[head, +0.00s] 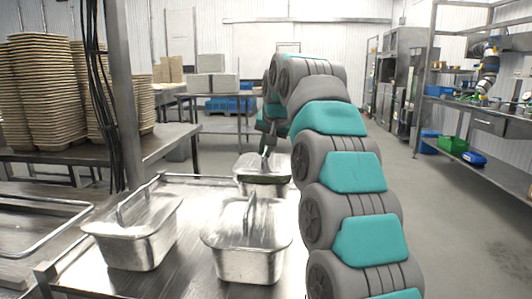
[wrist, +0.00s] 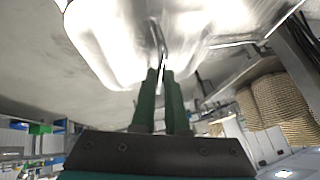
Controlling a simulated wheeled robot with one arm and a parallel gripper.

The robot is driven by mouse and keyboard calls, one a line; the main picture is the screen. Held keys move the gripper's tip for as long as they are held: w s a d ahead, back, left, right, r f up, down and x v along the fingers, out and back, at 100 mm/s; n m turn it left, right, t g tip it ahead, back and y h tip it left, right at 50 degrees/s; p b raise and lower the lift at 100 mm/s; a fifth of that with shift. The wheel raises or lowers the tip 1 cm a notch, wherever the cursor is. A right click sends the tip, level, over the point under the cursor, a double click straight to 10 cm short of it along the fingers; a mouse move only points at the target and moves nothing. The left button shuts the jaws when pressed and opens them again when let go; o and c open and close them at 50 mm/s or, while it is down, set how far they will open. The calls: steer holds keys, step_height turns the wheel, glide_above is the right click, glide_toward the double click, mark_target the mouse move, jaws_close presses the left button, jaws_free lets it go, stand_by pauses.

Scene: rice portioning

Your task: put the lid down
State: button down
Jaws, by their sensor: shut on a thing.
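My gripper (head: 267,150) is at the far end of the steel table, shut on the handle of a shiny metal lid (head: 260,165). In the wrist view the green fingers (wrist: 163,95) close on the thin handle, and the bright lid (wrist: 110,45) fills the upper part. The lid is over the farthest metal container (head: 262,189). A dark band shows between them in the head view; I cannot tell whether they touch. My arm hides part of the right side there.
Two lidded metal containers stand nearer, one at left (head: 135,245) and one at centre (head: 246,262). The steel table (head: 190,275) has bare room between and in front of them. A post (head: 122,90) with cables and stacked trays (head: 50,90) stand at left.

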steer(key=shift+f, duration=0.2)
steer(key=shift+f+b, duration=0.45)
steer(key=shift+f, duration=0.15)
steer(key=c, duration=0.9)
jaws_free()
steer(key=shift+c, duration=0.2)
steer(key=shift+r+p, duration=0.45)
steer(key=shift+r, duration=0.15)
steer(key=p+v, duration=0.1)
steer(key=v, duration=1.1)
